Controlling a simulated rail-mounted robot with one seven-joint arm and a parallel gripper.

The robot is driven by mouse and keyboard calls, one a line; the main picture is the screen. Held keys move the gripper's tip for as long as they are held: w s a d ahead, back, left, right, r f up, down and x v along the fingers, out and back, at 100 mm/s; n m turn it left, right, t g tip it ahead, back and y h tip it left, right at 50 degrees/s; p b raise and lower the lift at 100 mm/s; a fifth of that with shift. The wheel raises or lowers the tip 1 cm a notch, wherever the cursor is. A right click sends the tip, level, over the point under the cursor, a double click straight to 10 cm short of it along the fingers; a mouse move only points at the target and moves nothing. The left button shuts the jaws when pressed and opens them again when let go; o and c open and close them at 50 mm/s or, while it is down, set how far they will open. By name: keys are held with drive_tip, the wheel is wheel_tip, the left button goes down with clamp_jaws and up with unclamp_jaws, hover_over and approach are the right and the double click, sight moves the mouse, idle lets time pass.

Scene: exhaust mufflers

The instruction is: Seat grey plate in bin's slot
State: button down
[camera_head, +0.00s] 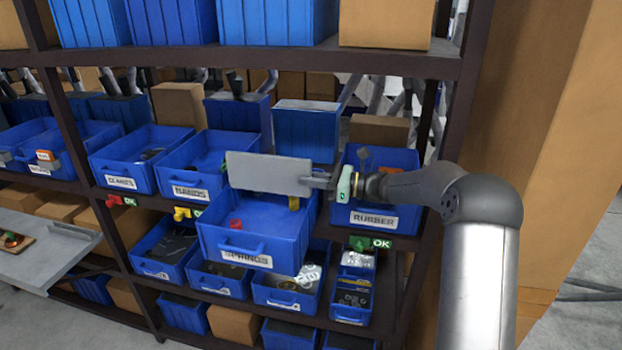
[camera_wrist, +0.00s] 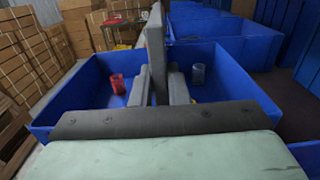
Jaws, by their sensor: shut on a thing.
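The grey plate (camera_head: 270,173) is a flat, thin rectangle held level lengthwise above the blue bin labelled SPRINGS (camera_head: 248,254). My gripper (camera_head: 318,181) is shut on the plate's right end in the head view. In the wrist view the plate (camera_wrist: 156,55) stands on edge between my two fingers (camera_wrist: 158,86) and extends away over the bin (camera_wrist: 222,65). A red cylindrical part (camera_wrist: 117,83) and a blue-grey one (camera_wrist: 198,74) lie in the bin on either side of the plate. I cannot make out the slot; the plate and gripper cover much of the bin's inside.
The SPRINGS bin juts out from the shelf rack. The RUBBER bin (camera_head: 372,216) is to its right and the BANDS bin (camera_head: 192,193) to its left. A shelf board (camera_head: 270,58) runs above. Dark rack posts (camera_head: 437,130) stand near my arm. More bins (camera_head: 285,296) sit below.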

drive_tip(key=shift+f+b, duration=0.7)
drive_tip(key=shift+f, duration=0.6)
drive_tip(key=c, duration=1.3)
unclamp_jaws()
drive_tip(key=shift+r, duration=0.25)
wheel_tip(320, 180, up, 3)
drive_tip(key=shift+f+b, duration=0.2)
drive_tip(key=shift+b, duration=0.7)
drive_tip(key=s+r+b, duration=0.1)
drive_tip(key=s+r, duration=0.2)
drive_tip(key=s, duration=0.1)
drive_tip(key=s+d+r+b, duration=0.1)
drive_tip(key=s+r, duration=0.2)
drive_tip(key=s, duration=0.2)
drive_tip(key=s+d+r+b, duration=0.1)
drive_tip(key=s+r, duration=0.3)
drive_tip(key=s, duration=0.1)
drive_tip(key=shift+r+b, duration=0.1)
drive_tip(key=shift+b, duration=0.25)
